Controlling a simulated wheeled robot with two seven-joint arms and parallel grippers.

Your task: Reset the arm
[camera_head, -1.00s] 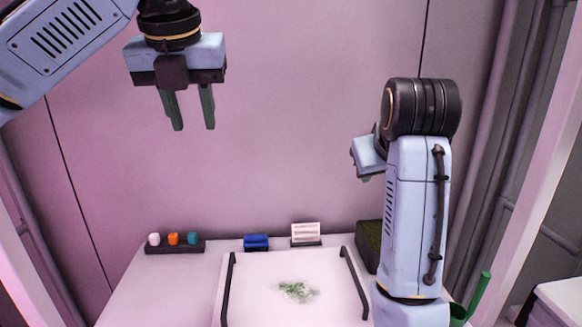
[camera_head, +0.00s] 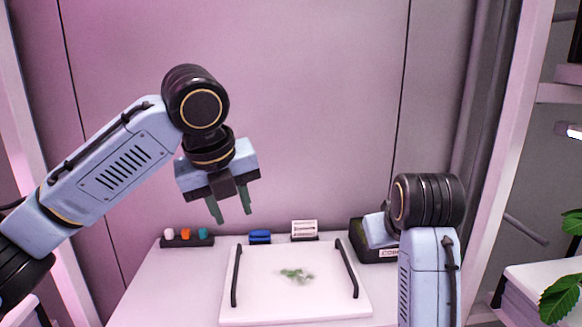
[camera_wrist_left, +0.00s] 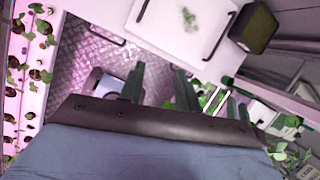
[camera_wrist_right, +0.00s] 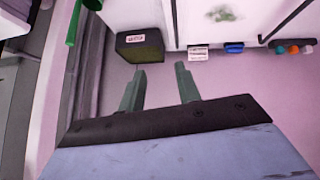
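My left gripper (camera_head: 230,205) hangs in the air above the back left of the white table, its two green fingers apart with nothing between them. The left wrist view shows the same open fingers (camera_wrist_left: 160,85). My right arm stands at the right of the head view; its gripper body (camera_head: 378,229) is mostly hidden behind the arm, and its fingers do not show there. In the right wrist view the right fingers (camera_wrist_right: 160,85) are apart and empty, with the dark box (camera_wrist_right: 140,46) beyond them.
A white tray (camera_head: 243,308) with black handles holds some green leaves (camera_head: 296,275) on the table. Behind it are a rack of small coloured pieces (camera_head: 187,242), a blue item (camera_head: 260,237), a white card (camera_head: 304,229) and a dark box (camera_head: 372,251). A leafy plant (camera_head: 562,298) stands at the right edge.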

